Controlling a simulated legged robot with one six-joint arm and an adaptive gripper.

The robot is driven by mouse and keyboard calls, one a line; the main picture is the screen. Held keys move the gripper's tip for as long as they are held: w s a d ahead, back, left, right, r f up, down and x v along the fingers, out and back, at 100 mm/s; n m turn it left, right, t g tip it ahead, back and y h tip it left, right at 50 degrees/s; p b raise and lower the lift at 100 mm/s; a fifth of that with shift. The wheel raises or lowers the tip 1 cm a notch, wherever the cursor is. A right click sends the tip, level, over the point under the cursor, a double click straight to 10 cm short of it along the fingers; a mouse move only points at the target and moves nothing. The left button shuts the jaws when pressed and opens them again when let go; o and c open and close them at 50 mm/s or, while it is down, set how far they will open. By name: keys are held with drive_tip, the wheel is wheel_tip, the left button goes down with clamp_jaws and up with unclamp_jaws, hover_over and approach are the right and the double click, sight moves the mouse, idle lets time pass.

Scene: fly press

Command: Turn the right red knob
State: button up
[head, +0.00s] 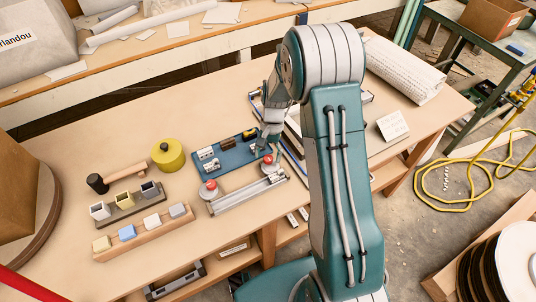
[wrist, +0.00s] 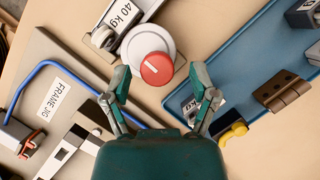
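The left red knob (head: 208,186) is clear of my arm. The right red knob (head: 268,160) is just below my gripper (head: 270,140), which partly blocks the view there. In the wrist view, a red knob (wrist: 157,68) with a pale index mark sits on a white disc, apparently the right one. My gripper (wrist: 160,72) is open, one fingertip on each side of this knob. A gap shows on both sides; I cannot tell whether the tips are level with it.
A blue tray (head: 232,160) with metal parts lies behind the fixture; it also shows in the wrist view (wrist: 228,62). A "40 kg" block (wrist: 118,18) and a "FRAME JIG" plate (wrist: 62,98) are close by. A yellow round container (head: 168,155) stands left.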

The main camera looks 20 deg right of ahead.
drive_tip(key=shift+r, duration=0.1)
drive_tip(key=v, duration=1.1)
drive_tip(key=shift+w+r, duration=0.15)
drive_tip(key=shift+r, duration=0.15)
drive_tip(key=shift+d, duration=0.1)
drive_tip(key=s+a+r+n+t+h, duration=0.1)
drive_tip(key=s+r+t, duration=0.1)
drive_tip(key=s+r, duration=0.4)
drive_tip(key=s+a+r+n+t, duration=0.15)
drive_tip(key=s+r, duration=0.25)
drive_tip(key=r, duration=0.4)
drive_tip(key=s+r+n+t, duration=0.1)
drive_tip(key=s+n+t, duration=0.1)
drive_tip(key=s, duration=0.5)
drive_tip(key=s+r+n+t+h, duration=0.1)
drive_tip(key=s+t, duration=0.3)
drive_tip(key=s, duration=0.4)
drive_tip(key=shift+r+n, duration=0.45)
drive_tip(key=shift+r, duration=0.2)
